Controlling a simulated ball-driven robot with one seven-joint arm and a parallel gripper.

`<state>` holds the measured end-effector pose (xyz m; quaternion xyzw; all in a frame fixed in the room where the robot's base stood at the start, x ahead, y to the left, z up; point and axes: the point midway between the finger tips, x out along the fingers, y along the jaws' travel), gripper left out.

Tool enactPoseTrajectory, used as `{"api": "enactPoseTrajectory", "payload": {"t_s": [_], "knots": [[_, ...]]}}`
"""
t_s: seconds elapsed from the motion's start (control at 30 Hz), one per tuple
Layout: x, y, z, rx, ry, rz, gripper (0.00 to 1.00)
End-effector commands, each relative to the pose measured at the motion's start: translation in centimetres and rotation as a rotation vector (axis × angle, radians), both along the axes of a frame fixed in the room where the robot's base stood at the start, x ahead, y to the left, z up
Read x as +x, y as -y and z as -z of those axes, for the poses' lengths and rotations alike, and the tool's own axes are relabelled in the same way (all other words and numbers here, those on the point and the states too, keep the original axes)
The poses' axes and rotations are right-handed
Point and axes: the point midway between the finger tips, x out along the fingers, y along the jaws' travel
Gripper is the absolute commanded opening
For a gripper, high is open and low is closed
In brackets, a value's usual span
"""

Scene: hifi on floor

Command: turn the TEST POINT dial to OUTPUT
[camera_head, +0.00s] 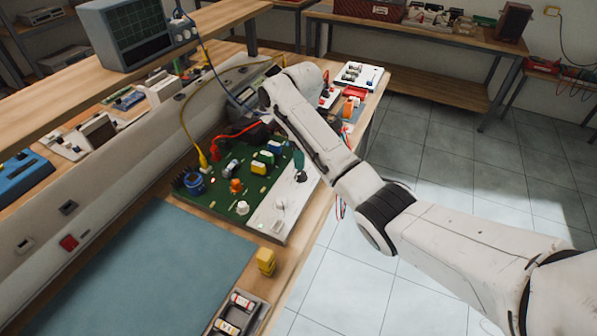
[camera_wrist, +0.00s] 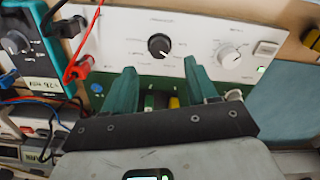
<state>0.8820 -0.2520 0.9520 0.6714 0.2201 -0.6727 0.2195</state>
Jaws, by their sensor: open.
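A white control panel (camera_wrist: 195,30) on the green circuit board carries a black dial (camera_wrist: 159,46) and a white dial (camera_wrist: 228,57). The lettering is too small to read, so I cannot tell which one is TEST POINT or where OUTPUT is. My gripper (camera_wrist: 160,68) is open, its two teal fingers on either side of the black dial's line and just short of it in the picture. Nothing is between the fingertips. In the head view the panel (camera_head: 268,218) shows the black dial (camera_head: 301,176) and white dial (camera_head: 279,204); my forearm hides most of the gripper.
The board (camera_head: 215,195) holds several components. A blue mat (camera_head: 170,265) and yellow block (camera_head: 265,261) lie nearer.

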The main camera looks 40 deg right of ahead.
Motion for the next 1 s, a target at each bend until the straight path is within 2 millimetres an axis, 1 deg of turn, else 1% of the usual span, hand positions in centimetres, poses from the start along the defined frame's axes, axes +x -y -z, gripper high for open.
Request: {"api": "enactPoseTrajectory", "payload": {"t_s": [0.1, 0.2, 0.3, 0.4, 0.57, 0.8, 1.0], "knots": [[-0.1, 0.0, 2.1, 0.000, -0.003, 0.001, 0.58], [-0.1, 0.0, 3.8, 0.000, -0.003, 0.001, 0.58], [-0.1, 0.0, 5.1, 0.000, -0.001, 0.001, 0.58], [0.0, 0.0, 6.0, -0.001, -0.001, 0.001, 0.58], [0.0, 0.0, 6.6, -0.001, 0.002, 0.001, 0.58], [0.0, 0.0, 6.7, 0.000, 0.001, 0.001, 0.58], [0.0, 0.0, 6.7, 0.000, 0.001, 0.001, 0.39]]}}
